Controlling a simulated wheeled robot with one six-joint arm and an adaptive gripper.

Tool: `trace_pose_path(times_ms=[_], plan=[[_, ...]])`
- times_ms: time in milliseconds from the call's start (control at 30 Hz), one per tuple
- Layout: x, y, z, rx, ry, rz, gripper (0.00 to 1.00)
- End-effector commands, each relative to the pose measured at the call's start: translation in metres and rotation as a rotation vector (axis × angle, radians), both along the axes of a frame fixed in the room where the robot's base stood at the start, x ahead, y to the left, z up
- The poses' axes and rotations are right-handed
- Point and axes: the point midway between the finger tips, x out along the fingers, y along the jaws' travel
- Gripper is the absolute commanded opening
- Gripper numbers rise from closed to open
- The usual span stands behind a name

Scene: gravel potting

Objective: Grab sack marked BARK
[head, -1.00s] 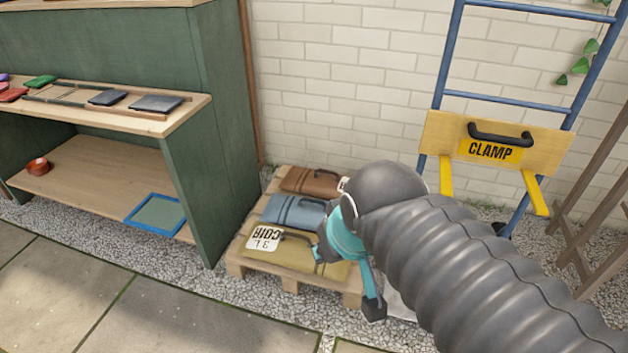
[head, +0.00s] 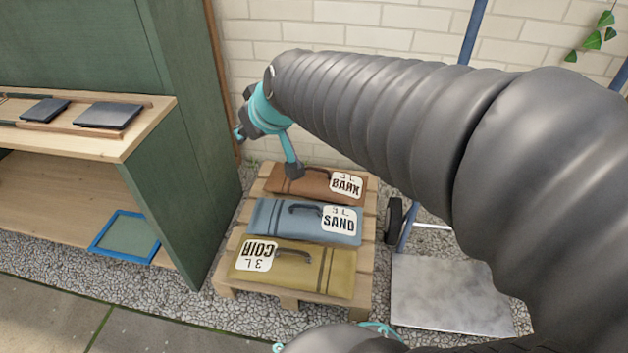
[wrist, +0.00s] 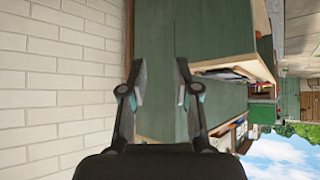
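The brown sack marked BARK (head: 310,181) lies at the back of a wooden pallet in the head view, its white label at the right end. Its handle is partly hidden by a finger of my gripper. My gripper (head: 266,149) is at the sack's left end in the picture, in front of it or above it; I cannot tell whether they touch. In the wrist view my gripper (wrist: 162,82) is open, with nothing between its fingers. The sack does not show there.
On the pallet (head: 364,283), a blue SAND sack (head: 275,221) and an olive COIR sack (head: 338,272) lie in front of BARK. A green shelf unit (head: 190,190) stands left, a brick wall (head: 290,130) behind. A grey slab (head: 450,300) lies right.

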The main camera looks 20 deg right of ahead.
Motion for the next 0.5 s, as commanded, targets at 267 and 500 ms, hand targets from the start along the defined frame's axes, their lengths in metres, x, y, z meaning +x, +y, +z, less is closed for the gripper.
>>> trace_pose_path(times_ms=[267,500], plan=[[0.143,0.005,0.009,-0.076,-0.232,0.024,0.31],[0.251,-0.009,-0.012,-0.223,-0.382,-0.045,0.31]])
